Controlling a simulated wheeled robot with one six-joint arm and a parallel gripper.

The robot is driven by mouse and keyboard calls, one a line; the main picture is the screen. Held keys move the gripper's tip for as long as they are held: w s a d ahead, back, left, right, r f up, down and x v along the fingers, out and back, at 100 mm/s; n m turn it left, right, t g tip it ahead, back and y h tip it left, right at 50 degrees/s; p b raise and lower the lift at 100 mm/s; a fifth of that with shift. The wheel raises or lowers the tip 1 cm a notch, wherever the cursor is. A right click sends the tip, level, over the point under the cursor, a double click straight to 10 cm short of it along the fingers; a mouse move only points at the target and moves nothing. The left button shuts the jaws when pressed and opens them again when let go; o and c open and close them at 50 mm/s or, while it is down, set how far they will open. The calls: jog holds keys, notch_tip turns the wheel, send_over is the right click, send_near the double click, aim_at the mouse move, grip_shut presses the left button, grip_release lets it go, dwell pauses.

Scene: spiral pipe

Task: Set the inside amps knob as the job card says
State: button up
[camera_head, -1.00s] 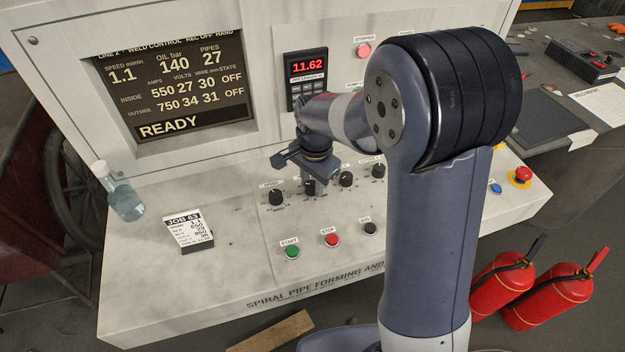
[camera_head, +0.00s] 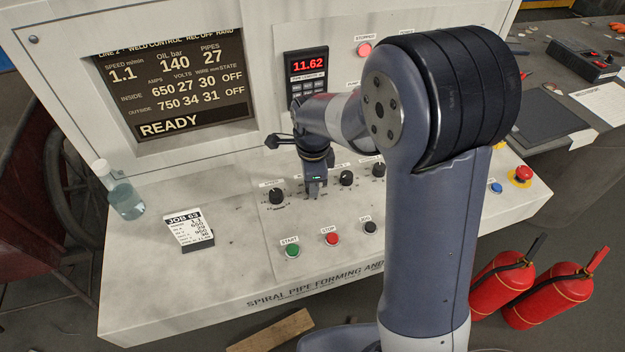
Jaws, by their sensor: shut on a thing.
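My gripper (camera_head: 314,194) points down at the sloped desk and is shut on the second knob from the left in the knob row. The jaws hide most of that knob, and its label is not readable. The screen (camera_head: 178,88) shows INSIDE 650 amps, 27 volts, 30, OFF, and OUTSIDE 750, 34, 31, OFF, with READY below. The job card (camera_head: 188,228), headed JOB 63, stands on the left of the desk. Its small lines are blurred; the top ones look like 1.1 and 650.
Dark knobs stand on both sides of my gripper, one at left (camera_head: 276,196) and one at right (camera_head: 346,178). Green START (camera_head: 292,250) and red STOP (camera_head: 332,238) buttons lie in front. A bottle (camera_head: 126,200) stands at the far left. A red meter (camera_head: 307,67) reads 11.62.

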dwell(0.5)
jog(key=o, duration=1)
jog(key=shift+r, duration=0.15)
jog(key=r, duration=1)
jog(key=shift+s+r, duration=0.3)
jog(key=f, duration=1)
jog(key=shift+w+f, duration=0.25)
jog(key=shift+f, duration=0.2)
